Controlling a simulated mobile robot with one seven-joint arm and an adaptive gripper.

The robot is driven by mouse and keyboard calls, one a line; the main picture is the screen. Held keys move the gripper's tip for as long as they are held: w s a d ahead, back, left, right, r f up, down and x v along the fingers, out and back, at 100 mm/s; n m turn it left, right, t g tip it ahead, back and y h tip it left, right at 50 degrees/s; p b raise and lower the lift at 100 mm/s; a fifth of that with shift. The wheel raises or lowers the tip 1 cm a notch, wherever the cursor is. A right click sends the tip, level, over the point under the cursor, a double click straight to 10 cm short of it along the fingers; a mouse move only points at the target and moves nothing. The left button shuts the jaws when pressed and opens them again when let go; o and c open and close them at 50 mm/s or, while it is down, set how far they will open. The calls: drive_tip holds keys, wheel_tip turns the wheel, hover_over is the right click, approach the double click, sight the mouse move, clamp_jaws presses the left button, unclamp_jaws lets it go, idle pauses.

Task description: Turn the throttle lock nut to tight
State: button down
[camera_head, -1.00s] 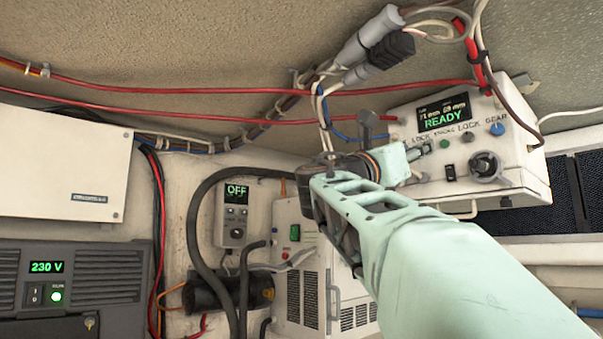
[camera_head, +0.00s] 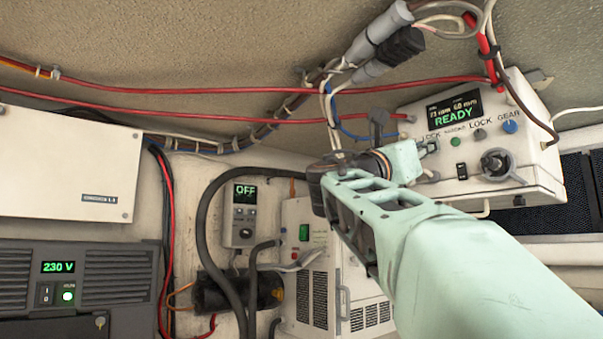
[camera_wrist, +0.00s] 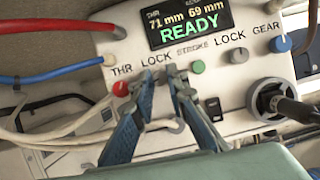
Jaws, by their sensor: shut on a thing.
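The throttle lock nut (camera_wrist: 168,72) sits under the first LOCK label, right of the red THR knob (camera_wrist: 120,88) on a white control box (camera_wrist: 225,95). My gripper (camera_wrist: 167,76) is shut on it, one blue-grey finger on each side. The fingertips hide most of the nut, so I cannot tell how far it is turned. The box display (camera_wrist: 188,22) reads 71 mm, 69 mm and READY. In the head view my gripper (camera_head: 429,147) reaches the box front (camera_head: 530,175) from the left, and my wrist partly covers the box's left end.
Right of the nut are a green STROKE button (camera_wrist: 198,66), a grey second LOCK nut (camera_wrist: 238,56), a blue GEAR knob (camera_wrist: 280,43), a black rocker switch (camera_wrist: 213,108) and a large black round fitting (camera_wrist: 268,100). Red and blue cables (camera_wrist: 50,77) run in close at the left.

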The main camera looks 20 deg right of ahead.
drive_tip(key=shift+w+a+r+m+g+y+p, duration=0.15)
drive_tip(key=shift+m+g+y+p, duration=0.5)
drive_tip(key=shift+m+g+p, duration=2.25)
drive_tip(key=shift+w+d+r+m+t+y+p, duration=0.15)
drive_tip(key=shift+m+y+p, duration=0.9)
drive_tip(key=shift+m, duration=4.2)
drive_tip(key=shift+a+r+m+g+y+p, duration=0.25)
drive_tip(key=shift+m+g+p, duration=1.1)
drive_tip(key=shift+m+p, duration=1.9)
drive_tip(key=shift+d+m+b, duration=0.1)
drive_tip(key=shift+m+b, duration=0.7)
drive_tip(key=shift+m, duration=0.1)
drive_tip(key=c, duration=1.9)
unclamp_jaws()
